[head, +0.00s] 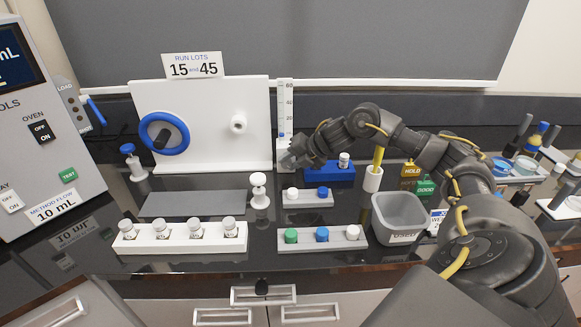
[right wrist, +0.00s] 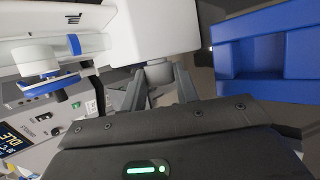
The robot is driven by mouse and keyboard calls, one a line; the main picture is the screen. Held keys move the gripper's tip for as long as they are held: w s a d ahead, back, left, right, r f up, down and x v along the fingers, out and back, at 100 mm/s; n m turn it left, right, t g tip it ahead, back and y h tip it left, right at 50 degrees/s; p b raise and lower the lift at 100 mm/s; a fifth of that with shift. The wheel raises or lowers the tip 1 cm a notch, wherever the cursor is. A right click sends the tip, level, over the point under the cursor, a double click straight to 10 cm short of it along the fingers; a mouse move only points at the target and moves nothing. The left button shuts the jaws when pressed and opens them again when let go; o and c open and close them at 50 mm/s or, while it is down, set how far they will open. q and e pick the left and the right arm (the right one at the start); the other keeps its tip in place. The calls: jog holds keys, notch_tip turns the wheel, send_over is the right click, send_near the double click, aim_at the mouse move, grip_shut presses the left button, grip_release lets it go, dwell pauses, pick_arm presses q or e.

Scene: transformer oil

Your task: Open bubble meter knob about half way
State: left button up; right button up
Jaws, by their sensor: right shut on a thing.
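The bubble meter (head: 285,110) is a slim upright scale with numbers on a white base, standing right of the white panel. In the right wrist view its white body (right wrist: 155,28) is straight ahead of my right gripper (right wrist: 160,88). A small grey knob (right wrist: 159,71) on it sits between my two fingers, and the gripper is shut on it. In the head view my right gripper (head: 291,160) is at the foot of the meter and hides the knob. The knob's angle cannot be read. My left gripper is not in view.
A blue holder (head: 329,172) stands just right of the gripper. The white panel (head: 215,95) with a blue ring is on the left. A white-topped post (head: 259,189), racks of vials (head: 180,237) and a grey bin (head: 398,218) stand in front.

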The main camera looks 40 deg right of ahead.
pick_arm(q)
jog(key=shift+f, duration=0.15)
pick_arm(e)
jog(key=o, duration=1)
pick_arm(q)
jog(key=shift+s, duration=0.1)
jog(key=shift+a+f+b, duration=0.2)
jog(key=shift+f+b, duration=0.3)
jog(key=shift+b, duration=0.05)
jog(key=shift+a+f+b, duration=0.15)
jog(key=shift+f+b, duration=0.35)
pick_arm(e)
jog(key=v, duration=1.1)
jog(key=shift+f, duration=0.1)
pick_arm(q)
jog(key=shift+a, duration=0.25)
